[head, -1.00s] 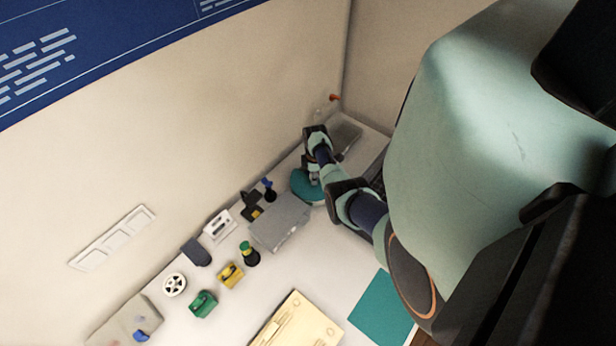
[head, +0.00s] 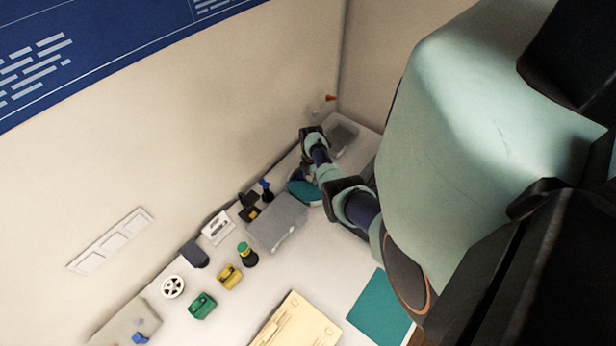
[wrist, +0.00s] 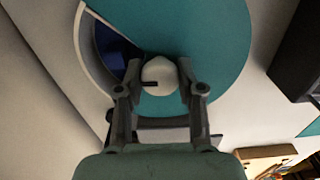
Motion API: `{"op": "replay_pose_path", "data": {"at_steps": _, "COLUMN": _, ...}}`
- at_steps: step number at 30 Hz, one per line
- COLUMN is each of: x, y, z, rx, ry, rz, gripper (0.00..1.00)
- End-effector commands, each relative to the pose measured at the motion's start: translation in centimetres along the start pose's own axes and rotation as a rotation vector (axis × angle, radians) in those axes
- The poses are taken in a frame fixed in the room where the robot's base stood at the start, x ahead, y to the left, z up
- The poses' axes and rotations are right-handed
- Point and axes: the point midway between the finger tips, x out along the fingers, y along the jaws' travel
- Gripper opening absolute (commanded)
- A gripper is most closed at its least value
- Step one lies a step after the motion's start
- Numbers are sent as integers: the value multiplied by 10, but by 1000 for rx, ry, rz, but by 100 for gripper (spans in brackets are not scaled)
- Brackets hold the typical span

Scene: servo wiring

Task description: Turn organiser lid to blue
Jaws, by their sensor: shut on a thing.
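The organiser's round teal lid (wrist: 222,35) fills the upper middle of the wrist view. A wedge-shaped opening on its left side shows a dark blue compartment (wrist: 116,50) inside a pale rim. My gripper (wrist: 160,80) is shut on the white knob (wrist: 158,72) at the lid's middle, one finger on each side; a dark mark on the knob points left. In the head view the teal organiser (head: 300,190) stands near the back wall, partly hidden by my arm.
A grey box (head: 277,222) stands beside the organiser, and a grey tray (head: 343,136) lies beyond it in the corner. Several small parts, including a green-topped bottle (head: 246,254) and a yellow block (head: 230,276), lie along the wall. A teal mat (head: 380,308) is at the front.

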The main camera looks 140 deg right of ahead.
Motion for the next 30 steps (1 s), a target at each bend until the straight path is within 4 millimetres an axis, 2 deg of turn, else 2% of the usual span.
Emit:
{"op": "replay_pose_path", "data": {"at_steps": 19, "x": -1, "y": -4, "z": 6, "rx": -38, "ry": -1, "rz": 0, "gripper": 0}}
{"op": "replay_pose_path", "data": {"at_steps": 20, "x": -1, "y": -4, "z": 6, "rx": -38, "ry": -1, "rz": 0, "gripper": 41}}
{"op": "replay_pose_path", "data": {"at_steps": 21, "x": -1, "y": -4, "z": 6, "rx": -38, "ry": -1, "rz": 0, "gripper": 47}}
{"op": "replay_pose_path", "data": {"at_steps": 24, "x": -1, "y": -4, "z": 6, "rx": -38, "ry": -1, "rz": 0, "gripper": 63}}
{"op": "replay_pose_path", "data": {"at_steps": 30, "x": 0, "y": -4, "z": 6, "rx": -37, "ry": -1, "rz": 0, "gripper": 63}}
